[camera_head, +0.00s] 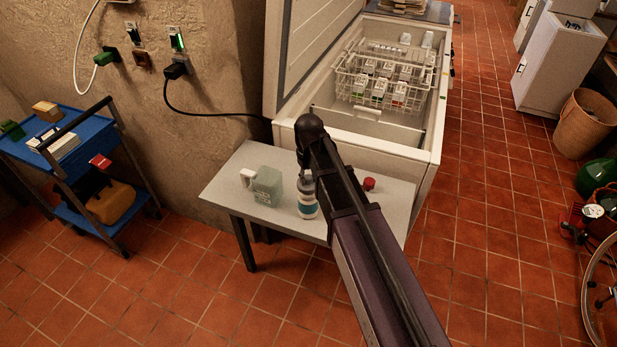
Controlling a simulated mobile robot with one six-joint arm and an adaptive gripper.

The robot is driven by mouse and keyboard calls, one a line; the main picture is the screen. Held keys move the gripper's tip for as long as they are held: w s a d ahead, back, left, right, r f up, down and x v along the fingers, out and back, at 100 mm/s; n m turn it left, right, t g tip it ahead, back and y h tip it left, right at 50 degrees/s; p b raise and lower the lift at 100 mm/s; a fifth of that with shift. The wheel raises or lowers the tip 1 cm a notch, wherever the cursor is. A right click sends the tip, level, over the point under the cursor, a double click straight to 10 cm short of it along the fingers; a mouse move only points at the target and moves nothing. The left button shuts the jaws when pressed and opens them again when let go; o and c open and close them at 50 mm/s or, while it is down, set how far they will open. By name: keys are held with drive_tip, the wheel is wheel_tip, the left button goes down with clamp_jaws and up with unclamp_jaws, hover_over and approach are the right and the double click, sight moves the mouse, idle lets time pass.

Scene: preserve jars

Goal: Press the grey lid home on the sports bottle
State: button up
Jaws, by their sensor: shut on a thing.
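A sports bottle (307,199) with a clear body and a blue-green and white label stands upright on the small grey table (230,190). Its right side is close to my dark arm in the picture, and its top is partly cut off by the arm. I cannot make out the grey lid or whether it sits on the bottle. My arm crosses the view from the lower right to a rounded joint above the bottle. My gripper is hidden behind the arm, so its jaws do not show.
A pale grey-green container (267,187) and a white mug-like item (247,177) stand left of the bottle. A small red item (369,184) is right of my arm. An open chest freezer (425,142) with a wire basket stands behind. A blue cart (85,150) is left.

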drive_tip(key=shift+f, duration=0.1)
drive_tip(key=o, duration=1)
drive_tip(key=shift+r, duration=0.2)
wheel_tip(320, 180, up, 8)
drive_tip(key=p, duration=0.8)
drive_tip(key=shift+f, duration=0.1)
drive_tip(key=s+d+m, duration=0.2)
drive_tip(key=s+d, duration=0.2)
drive_tip(key=d, duration=0.2)
drive_tip(key=s+d+m, duration=0.1)
drive_tip(key=s+d, duration=0.3)
drive_tip(key=d, duration=0.2)
drive_tip(key=s+d+m, duration=0.2)
drive_tip(key=s+d, duration=0.3)
drive_tip(key=d, duration=0.1)
drive_tip(key=shift+d+m, duration=0.2)
drive_tip(key=shift+m, duration=0.1)
